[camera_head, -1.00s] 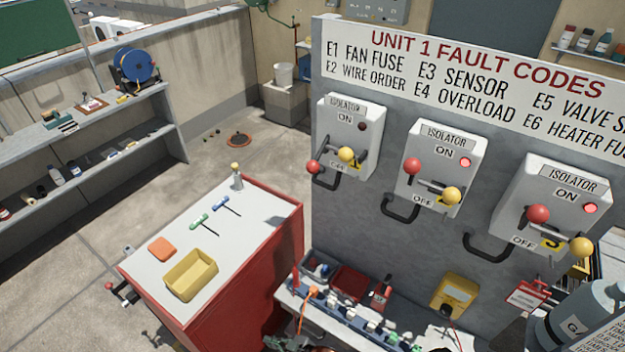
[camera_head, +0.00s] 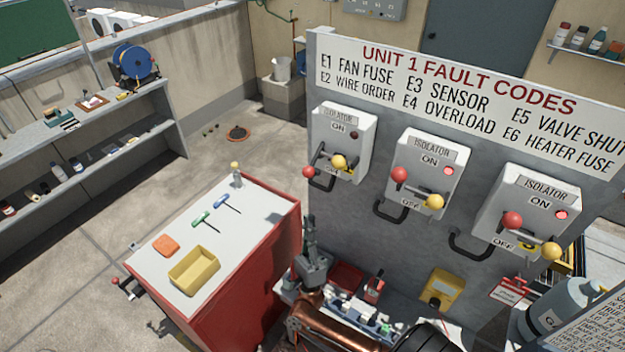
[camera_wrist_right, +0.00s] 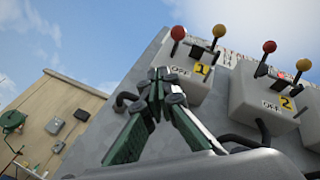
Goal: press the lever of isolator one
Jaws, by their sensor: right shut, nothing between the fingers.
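Isolator one is the leftmost grey-white box (camera_head: 355,131) on the panel. Its lever has a red ball (camera_head: 308,172) and a yellow ball (camera_head: 339,161), and its small lamp looks dark. In the right wrist view, isolator one (camera_wrist_right: 180,88) carries a yellow "1" tag, with its red ball (camera_wrist_right: 177,33) and yellow ball (camera_wrist_right: 219,31) above. My right gripper (camera_head: 308,222) is shut and empty, pointing up below isolator one and apart from its lever. In the right wrist view its closed fingertips (camera_wrist_right: 160,75) appear beside the box. My left gripper is not in view.
Isolator two (camera_head: 418,189) and a third isolator (camera_head: 524,190) stand to the right with lit red lamps. Black looped conduits (camera_head: 390,216) hang under the boxes. A red cart (camera_head: 266,253) stands left of my right arm. A cluttered ledge lies below the panel.

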